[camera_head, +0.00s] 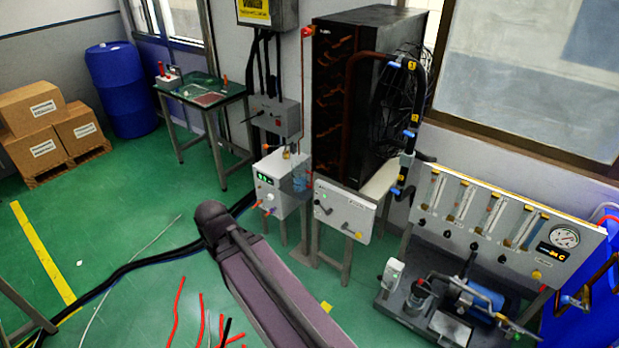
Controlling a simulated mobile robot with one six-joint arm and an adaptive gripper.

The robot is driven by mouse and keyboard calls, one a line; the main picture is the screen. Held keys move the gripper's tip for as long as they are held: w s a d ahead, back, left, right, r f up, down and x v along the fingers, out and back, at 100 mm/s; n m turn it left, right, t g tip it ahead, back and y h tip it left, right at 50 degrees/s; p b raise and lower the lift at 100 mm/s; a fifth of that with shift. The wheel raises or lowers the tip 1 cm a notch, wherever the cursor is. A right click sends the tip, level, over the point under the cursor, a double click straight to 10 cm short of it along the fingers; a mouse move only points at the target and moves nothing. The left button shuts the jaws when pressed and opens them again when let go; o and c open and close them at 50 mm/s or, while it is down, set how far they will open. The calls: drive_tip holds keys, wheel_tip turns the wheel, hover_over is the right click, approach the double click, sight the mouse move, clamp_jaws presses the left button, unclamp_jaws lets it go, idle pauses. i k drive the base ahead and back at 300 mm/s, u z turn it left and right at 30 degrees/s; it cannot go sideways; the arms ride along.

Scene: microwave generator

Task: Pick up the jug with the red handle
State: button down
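I cannot make out a jug with a red handle for certain. A small white and red item (167,74) stands on the green-topped table at the back left; it is too small to tell its shape. A bluish, clear vessel-like thing (301,177) shows beside the white box with the green display, partly hidden; I see no clear red handle on it. My own arm link crosses the lower middle of the view, ending in a dark rounded joint. My gripper is not in view.
The green-topped table (201,92) is at the back left, near a blue barrel (121,88) and cardboard boxes (41,128). A tall black rack (345,95) stands mid-view. A gauge panel (500,222) and pump are at right. Cables lie on the otherwise open green floor (140,215).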

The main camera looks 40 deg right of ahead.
sight(300, 172)
drive_tip(key=z, duration=1.05)
drive_tip(key=i, duration=1)
drive_tip(key=k, duration=1)
drive_tip(key=u, duration=0.2)
